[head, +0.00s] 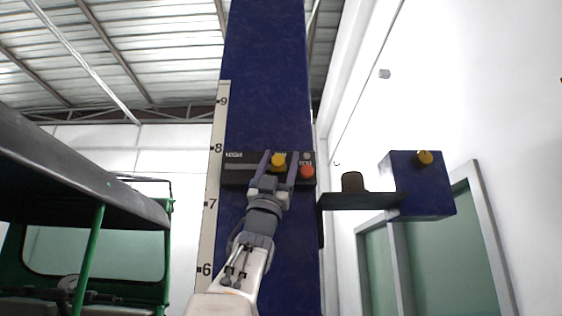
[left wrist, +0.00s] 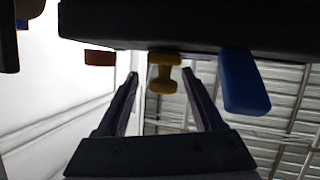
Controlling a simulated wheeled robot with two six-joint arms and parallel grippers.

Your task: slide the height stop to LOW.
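A black control box (head: 240,177) is mounted on the front of a tall blue column. A yellow knob (head: 278,160) sticks out of it, left of an orange-red button (head: 307,172). I cannot read any LOW mark. My left gripper (head: 280,158) reaches up to the box, its fingers on either side of the yellow knob. In the left wrist view, the fingers (left wrist: 160,75) are open, with gaps between them and the yellow knob (left wrist: 163,74). A red part (left wrist: 100,58) and a blue tab (left wrist: 244,82) hang at either side there. My right gripper is out of view.
A pale scale (head: 212,180) numbered 6 to 9 runs along the column's left edge. On the right, a dark shelf (head: 350,201) and a blue box (head: 420,185) with a yellow knob project. A green-framed vehicle (head: 90,240) stands at left.

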